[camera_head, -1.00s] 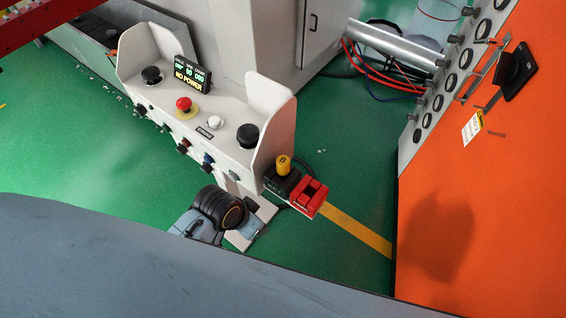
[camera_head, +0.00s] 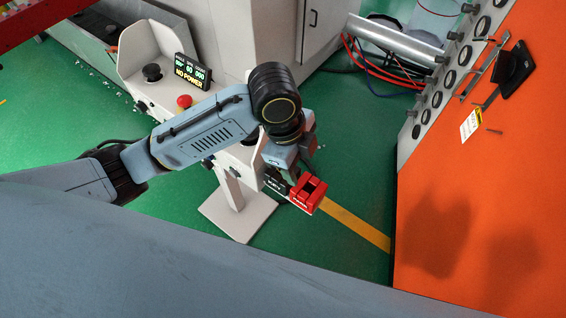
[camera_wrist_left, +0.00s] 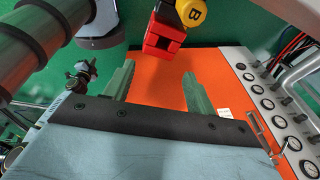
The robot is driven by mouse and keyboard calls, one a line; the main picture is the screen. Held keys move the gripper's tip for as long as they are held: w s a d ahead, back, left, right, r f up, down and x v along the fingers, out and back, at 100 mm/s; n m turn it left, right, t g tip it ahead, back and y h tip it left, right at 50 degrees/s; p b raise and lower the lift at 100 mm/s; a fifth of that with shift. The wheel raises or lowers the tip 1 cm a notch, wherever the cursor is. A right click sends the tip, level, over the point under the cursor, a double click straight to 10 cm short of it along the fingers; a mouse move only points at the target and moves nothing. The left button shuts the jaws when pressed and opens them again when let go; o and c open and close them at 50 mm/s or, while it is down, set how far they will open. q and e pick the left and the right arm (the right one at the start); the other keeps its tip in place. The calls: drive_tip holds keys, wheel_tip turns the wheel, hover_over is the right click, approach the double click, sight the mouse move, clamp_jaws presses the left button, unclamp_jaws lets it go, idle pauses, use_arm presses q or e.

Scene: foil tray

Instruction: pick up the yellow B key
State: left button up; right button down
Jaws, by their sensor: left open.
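The yellow B key (camera_wrist_left: 190,12) shows at the top edge of the left wrist view, its round face marked "B". In the head view my left arm hides it. The red block (camera_head: 308,192) stands beside the key's black holder (camera_head: 277,182); in the left wrist view the red block (camera_wrist_left: 163,36) is just left of the key. My left gripper (camera_wrist_left: 160,78) is open with nothing between its fingers; the key lies beyond the fingertips, apart from them. In the head view the left gripper (camera_head: 284,156) is over the holder area, its fingertips hard to see. My right gripper is not in view.
The white control console (camera_head: 150,50) with knobs, a red button (camera_head: 184,101) and a "NO POWER" display (camera_head: 190,72) stands behind my arm. A large orange panel (camera_head: 480,220) with gauges bounds the right side. Green floor (camera_head: 345,190) lies between them.

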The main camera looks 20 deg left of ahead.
use_arm(q)
drive_tip(key=w+a+r+m+y, duration=0.2)
drive_tip(key=w+a+r+m, duration=0.1)
drive_tip(key=w+a+m, duration=0.15)
drive_tip(key=shift+n+g, duration=0.4)
drive_tip(key=shift+n, duration=0.05)
drive_tip(key=f, duration=0.3)
drive_tip(key=f+b, duration=0.1)
drive_tip(key=f, duration=0.3)
drive_tip(key=shift+a+f, duration=0.2)
drive_tip(key=shift+f, duration=0.05)
wheel_tip(320, 180, down, 6)
drive_tip(key=shift+s+d+r+b, duration=0.1)
drive_tip(key=shift+d+r+b, duration=0.1)
drive_tip(key=shift+b, duration=0.3)
drive_tip(key=shift+r, duration=0.1)
drive_tip(key=c, duration=1.1)
wheel_tip(320, 180, up, 10)
drive_tip(key=shift+f+p, duration=0.1)
drive_tip(key=shift+p, duration=0.8)
drive_tip(key=shift+r+p, duration=0.45)
drive_tip(key=shift+r, duration=0.1)
drive_tip(key=shift+r+p, duration=2.3)
drive_tip(key=shift+p, duration=0.5)
